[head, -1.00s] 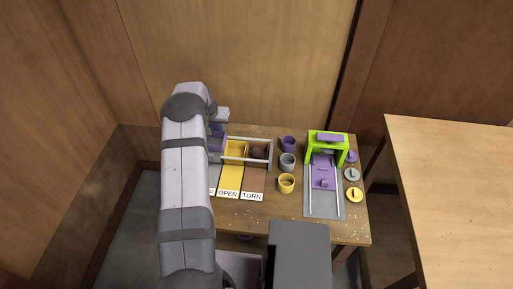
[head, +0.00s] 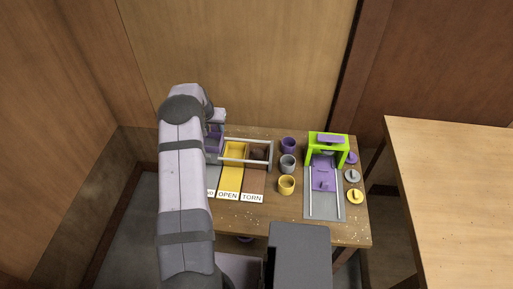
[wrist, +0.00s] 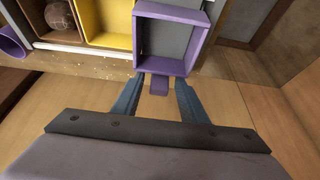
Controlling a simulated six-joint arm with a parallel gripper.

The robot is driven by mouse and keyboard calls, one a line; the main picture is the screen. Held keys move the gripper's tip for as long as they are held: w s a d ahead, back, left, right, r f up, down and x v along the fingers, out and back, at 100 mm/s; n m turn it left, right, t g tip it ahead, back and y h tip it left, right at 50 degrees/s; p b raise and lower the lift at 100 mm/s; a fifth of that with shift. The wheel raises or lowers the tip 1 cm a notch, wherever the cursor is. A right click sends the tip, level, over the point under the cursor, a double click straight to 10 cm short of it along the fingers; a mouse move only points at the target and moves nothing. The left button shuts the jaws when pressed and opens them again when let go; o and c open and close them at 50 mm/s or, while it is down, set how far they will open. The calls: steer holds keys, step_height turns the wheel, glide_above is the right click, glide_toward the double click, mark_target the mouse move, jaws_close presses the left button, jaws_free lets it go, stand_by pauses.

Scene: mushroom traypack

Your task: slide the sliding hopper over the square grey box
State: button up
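The sliding hopper is an open purple square frame. It sits at the upper middle of the wrist view (wrist: 141,40), right of the yellow box. In the head view my arm hides most of the hopper (head: 214,142). Grey shows through the frame; it appears to be the square grey box (wrist: 168,38), though the frame hides its edges and I cannot tell exact alignment. My gripper (wrist: 160,88) is open, its fingers on either side of the hopper's small purple tab (wrist: 159,85), with gaps visible.
The yellow box (head: 235,150), labelled OPEN, and a brown box (head: 259,168), labelled TORN, with a round brown thing inside, stand alongside. Several cups and a green-framed device (head: 312,148) stand to the right.

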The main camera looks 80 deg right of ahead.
mark_target(213, 132)
steer(key=shift+p+v, duration=1.2)
steer(key=shift+v, duration=1)
steer(key=shift+w+d+r, duration=0.1)
steer(key=shift+d+r, duration=0.05)
steer(key=shift+r, duration=0.1)
steer(key=w+a+r+n+t+y, duration=0.1)
steer(key=w+a+r+n, duration=0.15)
steer(key=w+a, duration=0.55)
steer(key=w+a+r+n, duration=0.2)
steer(key=w+a+r, duration=0.1)
steer(key=w+a, duration=0.4)
steer(key=w+a+r+n+y, duration=0.1)
steer(key=w+a+n, duration=0.15)
steer(key=a, duration=0.55)
steer(key=w+a+r+n+y, duration=0.1)
steer(key=w+a+r+n, duration=0.15)
steer(key=a, duration=0.55)
steer(key=s+a+r+n+y, duration=0.15)
steer(key=a+n, duration=0.25)
steer(key=a, duration=1.3)
steer(key=s+a+n+g, duration=0.1)
steer(key=s+a+n, duration=0.3)
steer(key=s+a, duration=0.6)
steer(key=a, duration=0.2)
steer(key=shift+s+a, duration=0.3)
steer(key=shift+s, duration=0.05)
